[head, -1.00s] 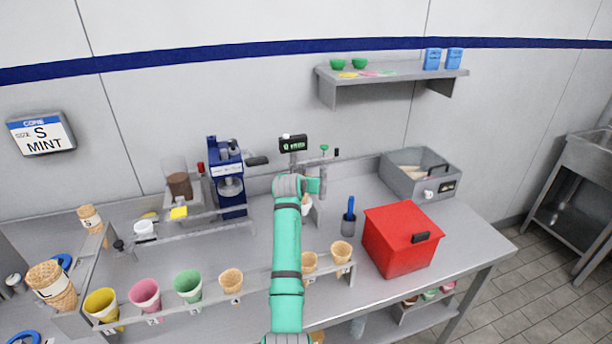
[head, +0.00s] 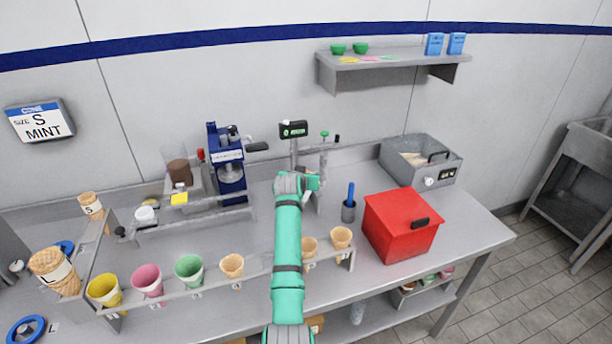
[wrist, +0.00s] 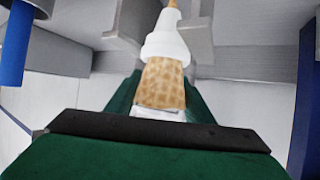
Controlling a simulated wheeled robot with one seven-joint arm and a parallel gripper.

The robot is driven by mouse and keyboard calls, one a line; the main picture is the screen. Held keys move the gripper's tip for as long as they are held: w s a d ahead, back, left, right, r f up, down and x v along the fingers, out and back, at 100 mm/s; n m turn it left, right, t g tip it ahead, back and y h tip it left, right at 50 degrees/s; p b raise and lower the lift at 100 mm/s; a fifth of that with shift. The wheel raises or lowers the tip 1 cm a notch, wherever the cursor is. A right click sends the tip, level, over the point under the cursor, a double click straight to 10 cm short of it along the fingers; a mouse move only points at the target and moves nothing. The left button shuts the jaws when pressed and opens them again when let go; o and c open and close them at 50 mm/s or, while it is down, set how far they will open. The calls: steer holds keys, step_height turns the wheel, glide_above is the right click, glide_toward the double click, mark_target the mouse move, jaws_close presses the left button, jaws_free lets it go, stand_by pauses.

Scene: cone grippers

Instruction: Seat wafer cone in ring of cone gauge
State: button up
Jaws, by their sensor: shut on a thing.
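In the wrist view, my gripper (wrist: 162,98) is shut on the wafer cone (wrist: 162,84), a tan, waffle-patterned cone between the two green fingers. A white tapered piece (wrist: 166,42) surrounds its middle, and a tan tip shows beyond it. I cannot tell whether this is a sleeve or part of the gauge. Grey prongs (wrist: 197,38) stand close beside the white piece. In the head view, my gripper (head: 312,182) is at the cone gauge (head: 293,130), a grey post with a dark display. The ring and held cone are mostly hidden there.
A blue press (head: 226,165) stands left of the gauge. A dark cup with a blue handle (head: 349,210) and a red box (head: 400,225) stand to the right. A front rack (head: 215,289) holds several cones. A grey bin (head: 420,160) is at the back right.

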steer(key=o, duration=0.8)
steer(key=shift+c, duration=0.2)
steer(key=v, duration=1)
steer(key=shift+s+r, duration=0.25)
steer(key=shift+s, duration=0.05)
steer(key=shift+w+a, duration=0.1)
